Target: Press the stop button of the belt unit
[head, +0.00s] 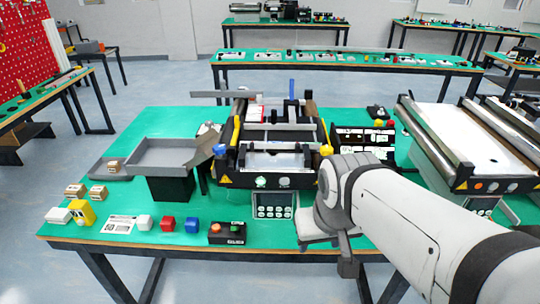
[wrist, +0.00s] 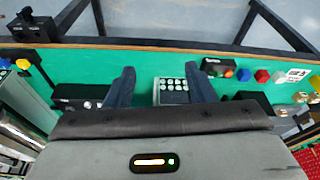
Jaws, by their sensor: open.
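The belt unit (head: 275,150) stands mid-table, with a green round button (head: 261,182) and a pale one (head: 284,182) on its front panel. A keypad panel (head: 273,205) is below; it also shows in the wrist view (wrist: 172,84). A small black button box (head: 227,238) with one orange-red and one green button lies on the mat left of the keypad; it also shows in the wrist view (wrist: 211,62). Labels are too small to read, so I cannot tell which is stop. My gripper (wrist: 163,84) is open and empty, its fingers either side of the keypad in the wrist view.
White, red and blue blocks (head: 168,224) lie left of the button box. A grey tray (head: 160,153) stands on a dark base beside the belt unit. Another conveyor (head: 470,140) is at the right. The table's front edge (head: 180,247) is close.

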